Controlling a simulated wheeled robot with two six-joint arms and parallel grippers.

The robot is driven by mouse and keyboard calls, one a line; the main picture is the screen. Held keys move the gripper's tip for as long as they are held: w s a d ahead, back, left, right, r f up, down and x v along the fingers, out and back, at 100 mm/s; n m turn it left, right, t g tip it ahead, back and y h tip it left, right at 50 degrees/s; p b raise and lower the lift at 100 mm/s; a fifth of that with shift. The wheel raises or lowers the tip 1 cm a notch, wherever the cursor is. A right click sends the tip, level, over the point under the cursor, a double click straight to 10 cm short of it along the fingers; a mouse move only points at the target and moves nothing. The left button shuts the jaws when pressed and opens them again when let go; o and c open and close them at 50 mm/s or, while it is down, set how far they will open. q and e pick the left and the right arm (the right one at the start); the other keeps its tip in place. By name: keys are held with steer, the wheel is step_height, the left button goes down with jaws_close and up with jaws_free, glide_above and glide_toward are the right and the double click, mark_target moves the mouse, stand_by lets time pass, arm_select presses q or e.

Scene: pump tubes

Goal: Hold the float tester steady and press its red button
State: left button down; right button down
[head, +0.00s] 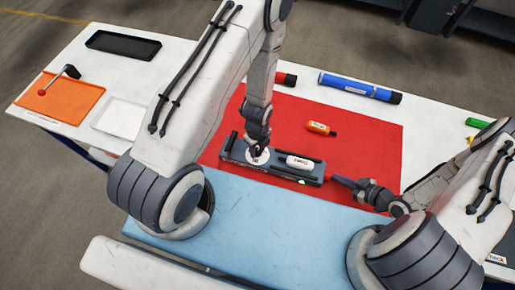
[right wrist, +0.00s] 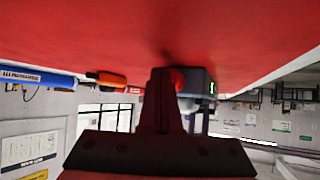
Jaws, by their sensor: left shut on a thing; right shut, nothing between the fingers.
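The float tester (head: 235,152) is a long dark grey device on the red mat (head: 365,150). A white float (head: 299,162) lies in its cradle. My left gripper (head: 257,149) reaches down over the tester's left part, at a white round part, and is shut on the tester. My right gripper (head: 337,179) is shut and empty at the tester's right end. In the right wrist view its fingertips (right wrist: 161,72) are beside or against the red button (right wrist: 179,80), partly hiding it; contact is unclear. A green light (right wrist: 212,87) glows on the tester.
An orange float (head: 320,128) lies behind the tester on the mat. A blue tube (head: 358,87) lies at the back. An orange tray (head: 58,98), a white tray (head: 119,117) and a black tray (head: 123,44) are at left. The mat right of the tester is mostly clear.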

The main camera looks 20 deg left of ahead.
steer(key=shift+d, duration=3.05)
arm_select(q)
steer(key=shift+c, duration=2.1)
jaws_free()
